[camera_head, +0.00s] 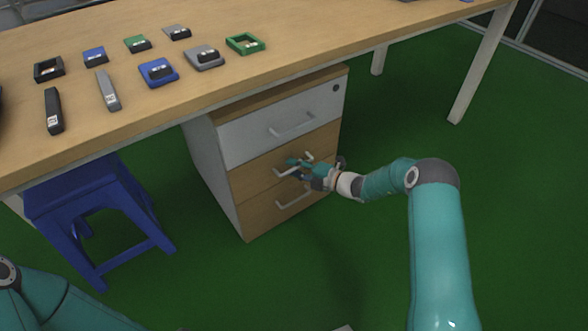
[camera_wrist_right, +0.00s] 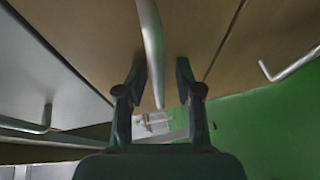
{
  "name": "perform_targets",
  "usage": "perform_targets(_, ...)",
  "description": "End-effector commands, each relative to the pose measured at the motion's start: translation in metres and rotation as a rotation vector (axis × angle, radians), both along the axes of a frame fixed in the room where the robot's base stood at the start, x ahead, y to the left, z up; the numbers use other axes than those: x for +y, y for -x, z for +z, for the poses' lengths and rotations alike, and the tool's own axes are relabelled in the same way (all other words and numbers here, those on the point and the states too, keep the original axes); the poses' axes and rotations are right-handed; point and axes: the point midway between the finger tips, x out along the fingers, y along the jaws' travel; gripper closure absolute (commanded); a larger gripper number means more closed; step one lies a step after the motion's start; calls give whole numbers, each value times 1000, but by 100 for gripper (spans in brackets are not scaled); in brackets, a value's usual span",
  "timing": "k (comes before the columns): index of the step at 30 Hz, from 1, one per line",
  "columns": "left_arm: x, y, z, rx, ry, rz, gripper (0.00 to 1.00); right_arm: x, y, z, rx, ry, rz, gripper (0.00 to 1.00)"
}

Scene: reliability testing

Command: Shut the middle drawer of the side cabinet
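The side cabinet (camera_head: 208,160) stands under the desk with a light grey top drawer and two wood-coloured drawers below. The middle drawer (camera_head: 245,181) looks about flush with its neighbours; a small gap cannot be ruled out. It fills the middle of the right wrist view (camera_wrist_right: 95,35). My right gripper (camera_head: 294,168) is at its front, by the handle. In the right wrist view the two fingers (camera_wrist_right: 160,68) are apart, with the metal bar handle (camera_wrist_right: 150,40) between them; contact with the handle is unclear. My left gripper is out of view; only part of the left arm shows.
The top drawer (camera_head: 265,133) and bottom drawer (camera_head: 262,222) look closed, each with a bar handle. A blue stool (camera_head: 90,200) stands left of the cabinet. The wooden desk (camera_head: 300,35) above carries several small items.

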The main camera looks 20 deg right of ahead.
Motion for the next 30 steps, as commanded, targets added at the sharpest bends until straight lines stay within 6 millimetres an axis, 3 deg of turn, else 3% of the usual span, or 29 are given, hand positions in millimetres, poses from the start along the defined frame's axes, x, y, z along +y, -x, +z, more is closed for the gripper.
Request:
perform_targets(9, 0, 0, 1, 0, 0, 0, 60, -9, 9, 3, -1, 0, -2, 64)
perform_targets(22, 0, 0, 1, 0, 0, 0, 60, -58, 72, 16, 1, 1, -4, 64)
perform_targets(30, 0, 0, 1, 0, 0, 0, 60, -73, 93, 20, 1, 0, -1, 64)
